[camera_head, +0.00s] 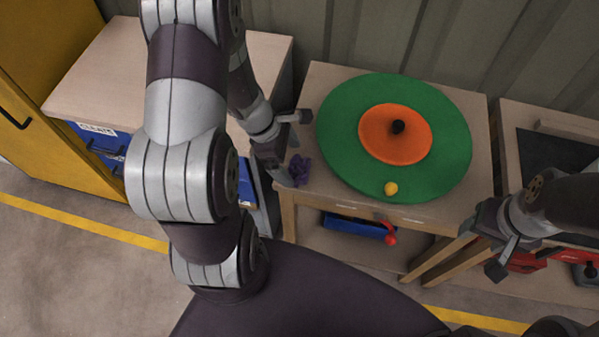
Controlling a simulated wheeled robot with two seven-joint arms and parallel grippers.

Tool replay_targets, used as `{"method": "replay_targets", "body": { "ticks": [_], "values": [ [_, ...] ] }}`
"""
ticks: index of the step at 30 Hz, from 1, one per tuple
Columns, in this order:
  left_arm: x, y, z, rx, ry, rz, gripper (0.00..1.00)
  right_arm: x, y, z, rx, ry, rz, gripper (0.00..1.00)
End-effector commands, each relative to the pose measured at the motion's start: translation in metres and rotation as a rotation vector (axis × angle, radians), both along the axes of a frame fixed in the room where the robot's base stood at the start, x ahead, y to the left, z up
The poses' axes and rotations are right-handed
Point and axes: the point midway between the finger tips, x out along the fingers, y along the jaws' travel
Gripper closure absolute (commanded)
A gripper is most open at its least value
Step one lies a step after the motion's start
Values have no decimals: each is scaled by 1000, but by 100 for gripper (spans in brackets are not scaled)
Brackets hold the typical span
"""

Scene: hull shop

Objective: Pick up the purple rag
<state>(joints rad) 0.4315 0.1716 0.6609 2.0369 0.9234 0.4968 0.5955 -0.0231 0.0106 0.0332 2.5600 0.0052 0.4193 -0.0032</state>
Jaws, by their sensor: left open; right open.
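The purple rag (300,168) is a small crumpled heap at the left edge of the middle wooden table (318,210). My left gripper (297,149) is open, with its fingers over and around the rag's place. One finger hides part of the rag's left side. I cannot tell whether the fingers touch it. My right gripper (484,243) is open and empty, off to the right in front of the table.
A green disc (345,110) fills most of the tabletop, with an orange disc (375,145), a dark knob (398,127) and a yellow ball (391,188). A blue object (352,227) lies on the lower shelf. Another table (540,112) stands right, a cabinet (80,60) left.

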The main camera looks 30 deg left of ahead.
Motion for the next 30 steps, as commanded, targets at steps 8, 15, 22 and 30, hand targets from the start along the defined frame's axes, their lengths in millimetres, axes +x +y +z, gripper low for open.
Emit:
{"method": "replay_targets", "body": {
  "ticks": [8,15,22,30],
  "values": [
    [5,-14,-35,0,1,-1,0,0,0,-17,0,1,0,42],
    [5,-14,-34,0,0,-2,23,0,0,-16,0,0,0,42],
    [5,-14,-34,0,0,-2,36,0,0,-16,0,0,0,42],
    [5,-14,-28,0,0,-2,36,0,0,-13,0,0,0,42]
  ]
}}
